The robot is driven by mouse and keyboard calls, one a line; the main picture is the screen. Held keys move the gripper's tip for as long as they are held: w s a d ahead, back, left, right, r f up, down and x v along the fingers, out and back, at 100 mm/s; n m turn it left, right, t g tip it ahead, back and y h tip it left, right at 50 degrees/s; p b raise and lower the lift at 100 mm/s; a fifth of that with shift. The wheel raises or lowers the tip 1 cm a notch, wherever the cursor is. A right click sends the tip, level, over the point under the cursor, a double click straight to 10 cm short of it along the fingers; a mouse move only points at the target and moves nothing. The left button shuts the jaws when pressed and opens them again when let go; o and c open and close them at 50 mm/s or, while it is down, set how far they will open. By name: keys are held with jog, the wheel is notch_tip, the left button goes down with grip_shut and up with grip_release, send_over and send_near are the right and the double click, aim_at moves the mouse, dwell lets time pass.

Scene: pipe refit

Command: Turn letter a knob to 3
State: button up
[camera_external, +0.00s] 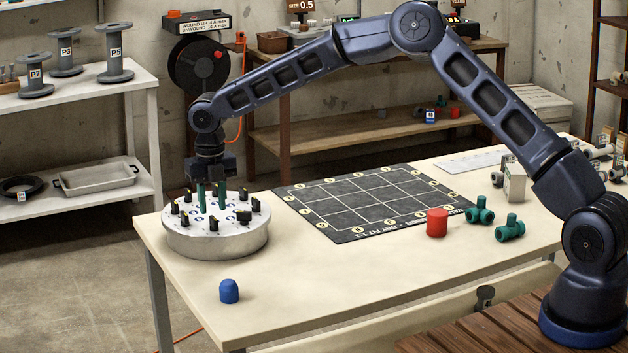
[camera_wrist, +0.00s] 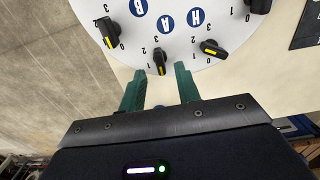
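A round metal drum (camera_external: 215,240) with a white top stands on the left end of the table and carries several black knobs with yellow pointer marks. My gripper (camera_external: 212,198) points down over this top, its two green fingers apart. In the wrist view my gripper (camera_wrist: 158,72) is open and empty. A black knob (camera_wrist: 159,62) lies just beyond and between its fingertips, near a blue letter disc (camera_wrist: 166,20) that seems to read A, upside down. Its yellow mark points downward in the picture; the exact number is unclear. Neighbouring knobs sit left (camera_wrist: 108,32) and right (camera_wrist: 210,48).
A blue cap (camera_external: 229,291) stands in front of the drum. A black grid mat (camera_external: 360,205) lies to its right. A red cylinder (camera_external: 437,222) and green pipe fittings (camera_external: 510,228) are farther right. Neighbouring knobs stand close around the fingers.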

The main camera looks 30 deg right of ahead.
aim_at(213, 218)
jog(key=shift+f, duration=1.8)
jog(key=shift+c, duration=0.2)
grip_shut()
